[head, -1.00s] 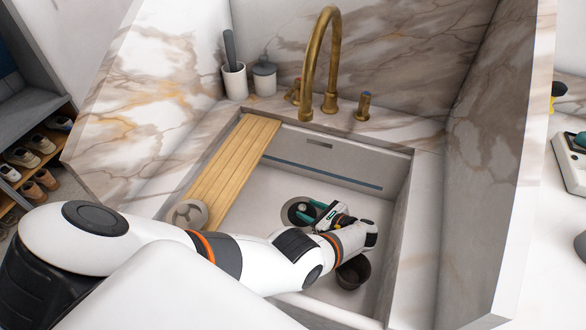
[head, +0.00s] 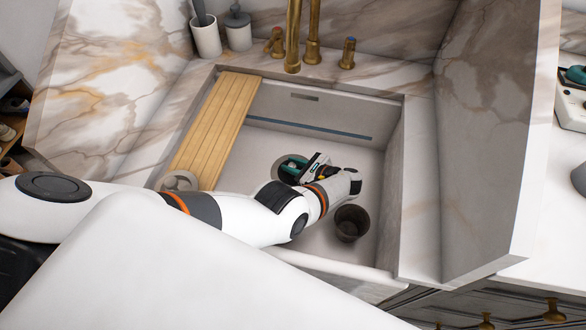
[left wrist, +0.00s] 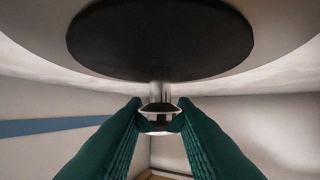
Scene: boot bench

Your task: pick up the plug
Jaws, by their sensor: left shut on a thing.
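The plug is a flat black disc (left wrist: 160,40) with a shiny metal knob (left wrist: 160,117) in the left wrist view. The green fingers of my left gripper (left wrist: 160,106) are on both sides of the knob, shut on it. In the head view my left gripper (head: 296,169) is low in the sink, at the drain (head: 277,166). The gripper mostly hides the plug there. I cannot tell whether the plug sits in the drain or is just clear of it. My right gripper is not in view.
A dark cup (head: 351,224) stands on the sink floor close to my left wrist. A slatted wooden board (head: 215,128) lies across the sink's left side, with a round pale object (head: 180,181) at its near end. A brass faucet (head: 293,40) stands behind.

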